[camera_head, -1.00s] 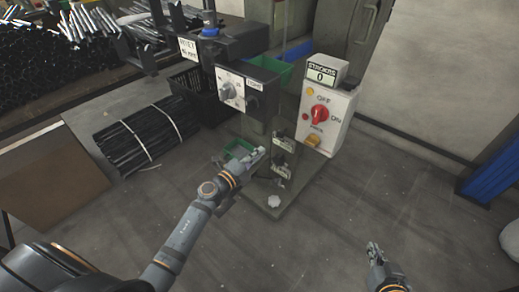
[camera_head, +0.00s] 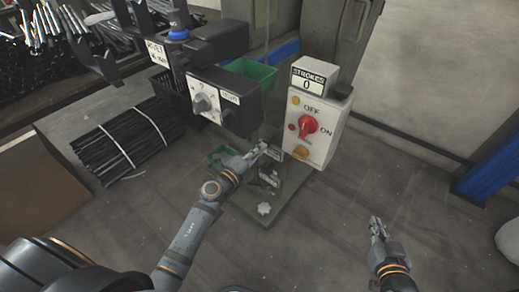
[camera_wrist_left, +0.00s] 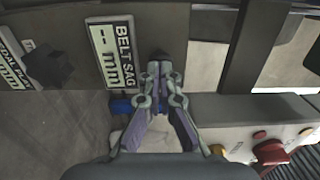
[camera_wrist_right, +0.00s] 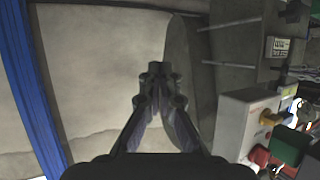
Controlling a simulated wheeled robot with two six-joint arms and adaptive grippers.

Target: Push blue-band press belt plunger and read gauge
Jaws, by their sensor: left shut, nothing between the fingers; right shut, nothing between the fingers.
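The press stands ahead with a black head (camera_head: 222,93), a blue cap (camera_head: 178,34) and a "RIVET" label. My left gripper (camera_head: 261,148) is shut and empty, low in front of the press column. In the left wrist view, its tips (camera_wrist_left: 160,68) are just right of the belt sag gauge (camera_wrist_left: 108,52), which shows dashes and "mm". A short blue cylinder (camera_wrist_left: 122,106) lies left of the fingers; I cannot tell whether it is the plunger. My right gripper (camera_head: 377,226) is shut and empty over the floor, away from the press.
The white control box (camera_head: 316,128) has a red switch (camera_head: 308,124) and a strokes counter (camera_head: 307,84) reading 0. A green bin (camera_head: 250,72) sits behind the press. A bundle of black rods (camera_head: 125,140) lies left.

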